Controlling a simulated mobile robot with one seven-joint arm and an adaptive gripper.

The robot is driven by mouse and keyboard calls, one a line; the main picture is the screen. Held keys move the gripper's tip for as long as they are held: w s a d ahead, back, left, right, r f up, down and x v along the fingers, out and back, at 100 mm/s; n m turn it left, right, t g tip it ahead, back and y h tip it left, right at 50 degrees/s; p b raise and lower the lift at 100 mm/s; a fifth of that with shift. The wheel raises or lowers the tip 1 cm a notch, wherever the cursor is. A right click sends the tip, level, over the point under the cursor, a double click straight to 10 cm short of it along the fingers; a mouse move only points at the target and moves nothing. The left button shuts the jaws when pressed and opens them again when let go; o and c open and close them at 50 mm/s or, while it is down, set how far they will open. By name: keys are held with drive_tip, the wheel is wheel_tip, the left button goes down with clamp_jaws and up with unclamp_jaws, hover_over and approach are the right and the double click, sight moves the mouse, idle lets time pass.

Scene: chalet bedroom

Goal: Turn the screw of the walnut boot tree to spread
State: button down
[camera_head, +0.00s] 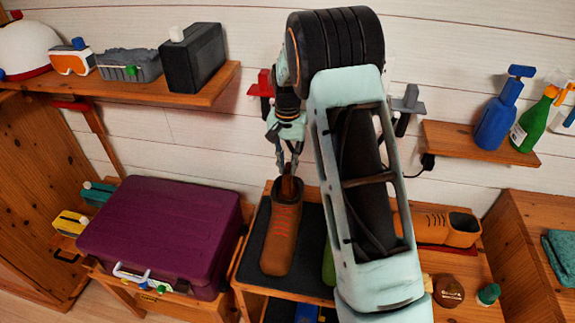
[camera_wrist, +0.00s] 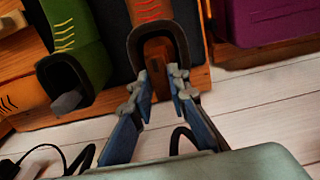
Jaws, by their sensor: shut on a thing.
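A brown boot (camera_head: 279,243) with red-orange laces stands on a dark mat (camera_head: 254,245) on a wooden bench. The walnut boot tree (camera_head: 291,187) sits inside its opening, and its brown wood also shows in the wrist view (camera_wrist: 158,58). My gripper (camera_head: 288,172) reaches down from above into the boot's opening. In the wrist view my gripper's fingertips (camera_wrist: 162,84) are closed in at the near end of the boot tree. The screw itself is hidden between the fingers, so its angle cannot be told.
A green boot (camera_wrist: 78,45) stands close beside the brown boot, with a grey piece in its opening. A tan boot (camera_head: 455,228) lies to the right. A purple case (camera_head: 160,235) stands at left. Shelves (camera_head: 205,93) with several items line the white plank wall.

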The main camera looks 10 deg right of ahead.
sight(287, 168)
drive_tip(key=c, duration=1.8)
unclamp_jaws()
drive_tip(key=shift+c, duration=0.2)
wheel_tip(287, 168, up, 12)
